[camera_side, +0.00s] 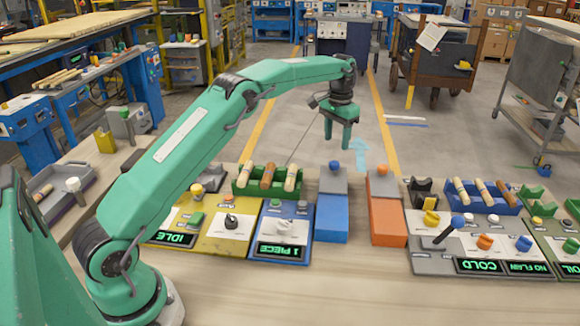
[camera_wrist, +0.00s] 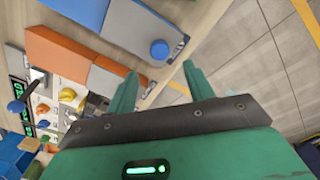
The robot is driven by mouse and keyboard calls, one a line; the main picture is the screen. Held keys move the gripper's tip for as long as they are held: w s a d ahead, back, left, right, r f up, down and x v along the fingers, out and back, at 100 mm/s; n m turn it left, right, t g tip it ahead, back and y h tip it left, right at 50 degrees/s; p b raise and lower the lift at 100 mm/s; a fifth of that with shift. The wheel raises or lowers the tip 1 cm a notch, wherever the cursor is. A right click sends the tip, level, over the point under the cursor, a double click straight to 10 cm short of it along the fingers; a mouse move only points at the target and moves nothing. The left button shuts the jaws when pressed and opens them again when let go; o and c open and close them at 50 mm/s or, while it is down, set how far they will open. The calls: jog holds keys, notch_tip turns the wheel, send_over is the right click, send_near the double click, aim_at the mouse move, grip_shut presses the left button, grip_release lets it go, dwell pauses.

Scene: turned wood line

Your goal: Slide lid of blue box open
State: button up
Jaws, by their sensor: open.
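The blue box (camera_side: 331,222) stands on the bench in the middle of the side view; part of it shows at the top of the wrist view (camera_wrist: 82,9). Its grey lid (camera_side: 333,184) lies over the far part, with a round blue knob (camera_side: 334,166) near the far end. In the wrist view the lid (camera_wrist: 130,27) and knob (camera_wrist: 159,50) are clear. My gripper (camera_side: 338,145) is open and empty, fingers down, above the knob's level and apart from it. In the wrist view the knob appears just beyond the gap between the fingertips (camera_wrist: 160,70).
An orange box (camera_side: 388,225) with a grey lid and orange knob (camera_side: 382,170) stands close to the right. A green rack (camera_side: 267,179) holds wood pieces. The bench front is clear.

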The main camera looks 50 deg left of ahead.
aim_at(335, 163)
jog(key=shift+f, duration=0.1)
jog(key=shift+f, duration=3.85)
jog(key=shift+c, duration=0.4)
grip_shut()
